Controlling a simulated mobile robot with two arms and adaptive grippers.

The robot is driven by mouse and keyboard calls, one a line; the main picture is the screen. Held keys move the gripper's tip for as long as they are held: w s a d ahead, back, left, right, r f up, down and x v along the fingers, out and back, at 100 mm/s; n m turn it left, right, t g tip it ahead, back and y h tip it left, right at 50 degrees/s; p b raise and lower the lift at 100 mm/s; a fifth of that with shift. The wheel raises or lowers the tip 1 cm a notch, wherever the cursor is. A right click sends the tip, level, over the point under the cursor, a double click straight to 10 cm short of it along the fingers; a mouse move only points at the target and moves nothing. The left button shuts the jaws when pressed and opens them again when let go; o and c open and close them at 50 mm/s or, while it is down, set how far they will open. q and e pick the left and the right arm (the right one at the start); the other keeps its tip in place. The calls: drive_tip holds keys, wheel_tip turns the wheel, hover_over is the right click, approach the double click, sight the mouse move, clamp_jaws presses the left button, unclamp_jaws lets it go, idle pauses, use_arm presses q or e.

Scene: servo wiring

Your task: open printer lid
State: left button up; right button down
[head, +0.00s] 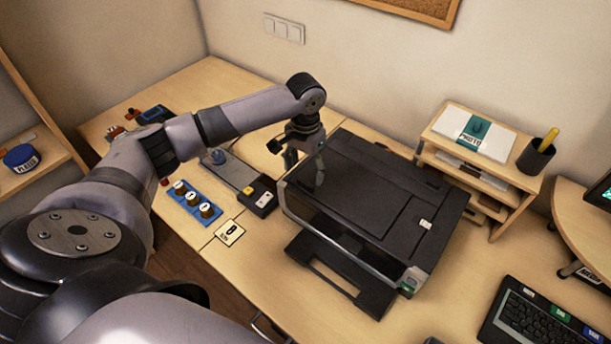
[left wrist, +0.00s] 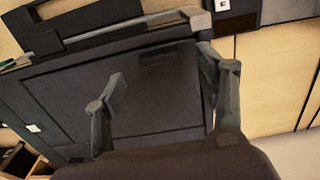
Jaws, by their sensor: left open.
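The black printer (head: 375,205) stands on the wooden desk, and its dark lid (head: 380,172) lies flat and closed. A grey front strip and an output tray (head: 335,278) show at its front. My left gripper (head: 305,176) is over the lid's left part, pointing down. In the left wrist view my left gripper (left wrist: 160,95) has its two fingers spread wide with nothing between them, and the printer lid (left wrist: 130,95) fills the space below. Whether the fingertips touch the lid is unclear. My right gripper is out of view.
A blue block with several knobs (head: 192,203) and a grey device with a blue dial (head: 235,178) sit left of the printer. A wooden organizer (head: 480,170) with papers and a pen cup (head: 536,157) stands behind right. A keyboard (head: 545,318) lies at the lower right.

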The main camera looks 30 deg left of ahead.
sight(306, 182)
use_arm(q)
drive_tip(key=shift+f, duration=2.1)
drive_tip(key=shift+c, duration=0.2)
clamp_jaws()
